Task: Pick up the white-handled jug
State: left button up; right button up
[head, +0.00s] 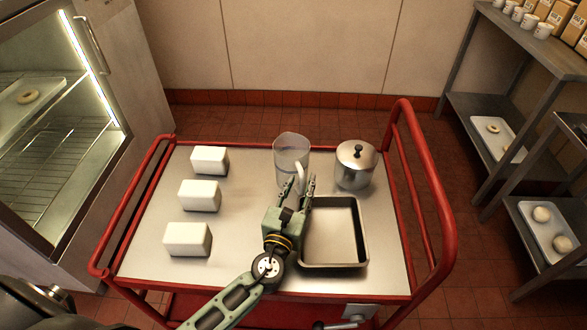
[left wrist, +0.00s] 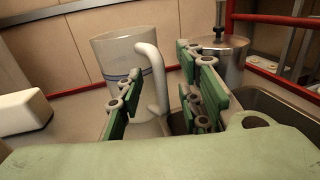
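The jug (head: 290,152) is a clear, see-through vessel with a white handle (head: 300,174), upright on the steel top of the red cart. Its handle faces my side. My left gripper (head: 298,187) is open, just in front of the jug, with its fingers pointing at the handle. In the left wrist view the jug (left wrist: 118,58) stands ahead, and its white handle (left wrist: 153,72) shows between the two spread green fingers (left wrist: 158,100). I cannot tell whether a finger touches the handle. The lower part of the jug is partly hidden by the fingers. My right gripper is not in view.
A lidded steel pot (head: 355,172) stands right of the jug. An empty metal tray (head: 333,262) lies right of my gripper. White blocks (head: 199,196) line the left side. Red rails (head: 432,190) edge the cart. The middle left of the top is clear.

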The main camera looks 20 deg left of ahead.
aim_at(294, 171)
pick_arm(q)
jog(key=w, duration=0.2)
jog(key=shift+w, duration=0.3)
grip_shut()
jog(key=shift+a, duration=0.1)
